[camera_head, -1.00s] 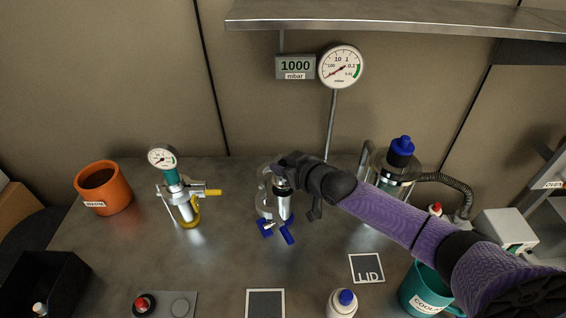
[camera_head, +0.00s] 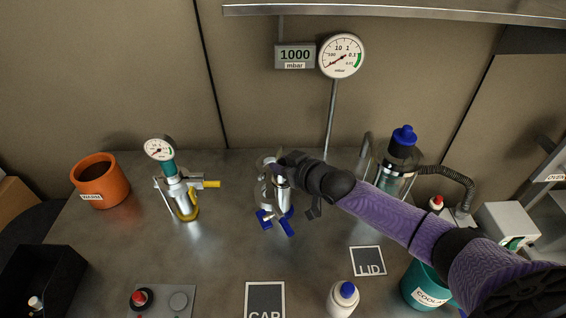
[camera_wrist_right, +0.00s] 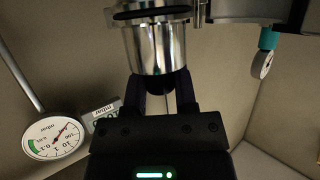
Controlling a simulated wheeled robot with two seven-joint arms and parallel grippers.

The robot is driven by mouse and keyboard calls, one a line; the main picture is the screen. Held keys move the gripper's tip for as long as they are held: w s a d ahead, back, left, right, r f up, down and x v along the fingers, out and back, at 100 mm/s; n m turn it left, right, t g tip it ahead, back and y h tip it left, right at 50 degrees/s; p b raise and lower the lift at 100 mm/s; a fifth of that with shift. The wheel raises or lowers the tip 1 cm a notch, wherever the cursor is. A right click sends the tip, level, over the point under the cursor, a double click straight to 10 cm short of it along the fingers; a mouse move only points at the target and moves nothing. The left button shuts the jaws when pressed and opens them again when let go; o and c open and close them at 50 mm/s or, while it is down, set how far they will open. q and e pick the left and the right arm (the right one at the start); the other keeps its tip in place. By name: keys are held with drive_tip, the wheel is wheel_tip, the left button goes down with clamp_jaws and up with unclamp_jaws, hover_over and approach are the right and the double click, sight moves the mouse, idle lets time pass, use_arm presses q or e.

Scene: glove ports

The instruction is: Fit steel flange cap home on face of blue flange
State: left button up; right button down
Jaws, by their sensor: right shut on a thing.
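My right gripper (camera_head: 284,163) is over the middle of the bench. In the right wrist view my gripper (camera_wrist_right: 163,88) has its fingers closed around the dark end of a bright steel cylinder, which I take to be the flange cap (camera_wrist_right: 156,45). A dark ring shows at the cap's far end. In the head view the steel cap (camera_head: 283,183) is partly hidden by the gripper. Blue parts (camera_head: 287,224) show just below it, probably of the blue flange. Whether cap and flange face touch, I cannot tell. My left gripper is out of view.
A valve assembly with a gauge (camera_head: 160,148) and yellow handle stands to the left, near an orange pot (camera_head: 100,181). A glass vessel with a blue top (camera_head: 403,136) stands right, behind my arm. A white bottle (camera_head: 342,299) and marked squares (camera_head: 367,261) are in front.

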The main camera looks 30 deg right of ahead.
drive_tip(key=shift+c, duration=1.6)
unclamp_jaws()
drive_tip(key=shift+s, duration=0.1)
drive_tip(key=p+v, duration=0.5)
drive_tip(key=v, duration=0.4)
drive_tip(key=shift+s, duration=0.35)
drive_tip(key=shift+d+r, duration=0.1)
drive_tip(key=shift+d, duration=0.05)
